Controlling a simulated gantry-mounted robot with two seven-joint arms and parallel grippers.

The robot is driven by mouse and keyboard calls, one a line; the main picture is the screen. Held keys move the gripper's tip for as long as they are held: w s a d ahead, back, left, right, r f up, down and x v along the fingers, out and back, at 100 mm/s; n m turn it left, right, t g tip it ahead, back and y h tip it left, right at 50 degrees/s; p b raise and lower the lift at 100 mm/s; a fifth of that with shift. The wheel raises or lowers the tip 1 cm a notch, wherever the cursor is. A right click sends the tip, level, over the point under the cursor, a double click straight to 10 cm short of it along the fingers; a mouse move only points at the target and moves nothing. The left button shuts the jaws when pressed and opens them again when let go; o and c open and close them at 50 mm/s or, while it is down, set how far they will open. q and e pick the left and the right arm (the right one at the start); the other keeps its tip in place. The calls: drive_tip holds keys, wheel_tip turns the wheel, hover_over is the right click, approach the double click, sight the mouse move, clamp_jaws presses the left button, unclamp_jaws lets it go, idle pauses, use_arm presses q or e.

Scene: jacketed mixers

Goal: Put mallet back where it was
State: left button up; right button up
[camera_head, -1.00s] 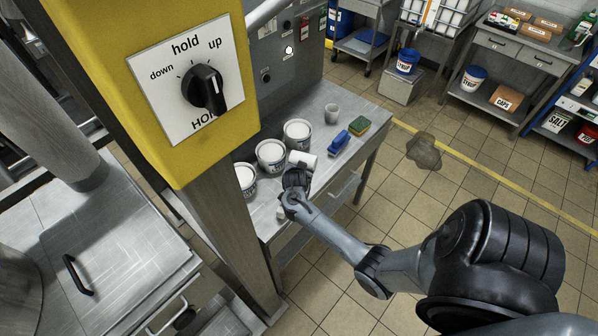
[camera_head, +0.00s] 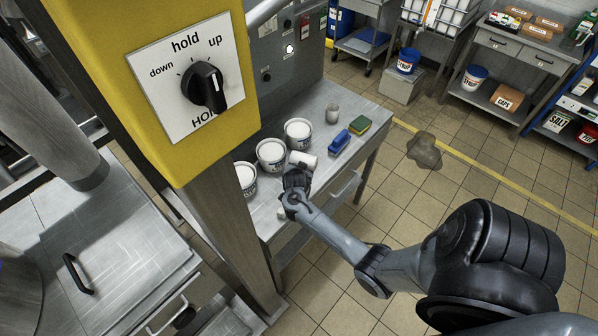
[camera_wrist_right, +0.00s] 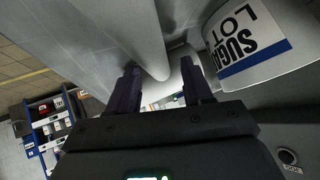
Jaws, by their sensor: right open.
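The mallet's white cylindrical head (camera_head: 304,160) lies on the steel bench beside the tubs, just beyond my right gripper (camera_head: 297,182). Its handle is hidden by the gripper in the head view. In the right wrist view my right gripper (camera_wrist_right: 160,72) is open, with its two dark fingers apart. A pale rounded bar (camera_wrist_right: 148,40), which looks like part of the mallet, reaches down between the fingertips. I cannot tell whether either finger touches it. My left gripper is not in view.
Several white-filled tubs (camera_head: 271,154) line the steel bench (camera_head: 320,107); one labelled sugar lot (camera_wrist_right: 255,40) is close to the right fingers. A blue brush (camera_head: 339,142), sponge (camera_head: 360,125) and grey cup (camera_head: 332,113) stand further right. A yellow column with a hold knob (camera_head: 204,87) is at left.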

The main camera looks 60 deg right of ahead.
drive_tip(key=shift+s+a+r, duration=0.1)
drive_tip(key=shift+a+r, duration=0.25)
drive_tip(key=shift+r, duration=0.2)
drive_tip(key=s+a+r+n+t+y+p, duration=0.1)
drive_tip(key=s+a+r+n+y, duration=0.15)
drive_tip(key=a, duration=0.55)
drive_tip(key=s+a+r+n+t+y+p, duration=0.1)
drive_tip(key=a+r+n, duration=0.3)
drive_tip(key=a, duration=0.3)
drive_tip(key=s+a+r+n+t+y, duration=0.1)
drive_tip(key=a+r+n+y, duration=0.2)
drive_tip(key=a, duration=0.5)
drive_tip(key=s+a+r+n+g+y, duration=0.2)
drive_tip(key=s+a+r+n+g, duration=0.1)
drive_tip(key=s+a+n, duration=0.7)
drive_tip(key=s+a, duration=0.3)
drive_tip(key=shift+r, duration=0.3)
drive_tip(key=shift+r+y+p, duration=0.1)
drive_tip(key=shift+y+p, duration=0.15)
drive_tip(key=shift+p, duration=0.05)
